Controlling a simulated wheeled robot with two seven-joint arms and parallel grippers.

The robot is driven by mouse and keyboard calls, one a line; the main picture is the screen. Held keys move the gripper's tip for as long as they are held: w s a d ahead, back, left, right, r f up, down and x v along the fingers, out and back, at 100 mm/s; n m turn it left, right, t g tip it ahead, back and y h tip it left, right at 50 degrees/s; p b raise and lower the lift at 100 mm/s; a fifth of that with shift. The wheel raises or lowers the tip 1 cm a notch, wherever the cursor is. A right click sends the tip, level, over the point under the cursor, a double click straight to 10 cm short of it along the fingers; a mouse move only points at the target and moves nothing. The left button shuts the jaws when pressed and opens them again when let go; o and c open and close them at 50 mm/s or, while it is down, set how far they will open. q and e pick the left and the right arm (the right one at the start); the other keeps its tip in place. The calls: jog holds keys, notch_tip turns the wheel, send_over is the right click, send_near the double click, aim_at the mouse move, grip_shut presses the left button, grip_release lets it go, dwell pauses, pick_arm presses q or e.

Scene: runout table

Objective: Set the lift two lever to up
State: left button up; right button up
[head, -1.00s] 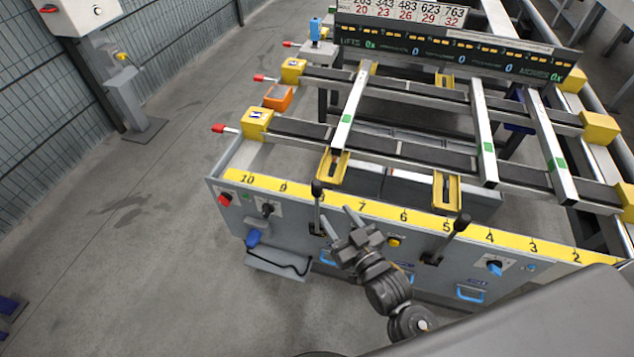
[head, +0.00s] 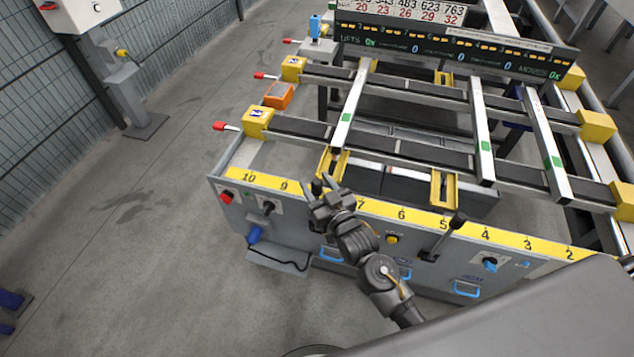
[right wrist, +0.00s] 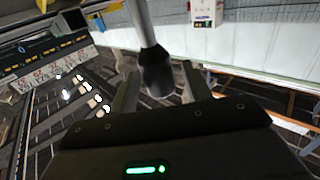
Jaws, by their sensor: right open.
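Two black-knobbed levers stand on the front panel of the runout table; I cannot read which is lift two. The left lever (head: 316,187), near the 8 on the yellow scale, is mostly hidden by my right gripper (head: 327,190). In the right wrist view its black knob (right wrist: 156,72) on a pale rod lies between the two open fingers (right wrist: 160,90), with gaps visible on both sides. The other lever (head: 457,222) stands near the 5, tilted to the right, apart from the gripper. My left gripper is not in view.
The front panel (head: 345,235) also bears a red button (head: 225,197), a black rotary switch (head: 268,207), a yellow button (head: 391,239) and blue handles (head: 466,289). The yellow scale (head: 400,215) runs along its top edge. Metal crossbars lie beyond.

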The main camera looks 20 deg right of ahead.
grip_shut()
dwell(0.4)
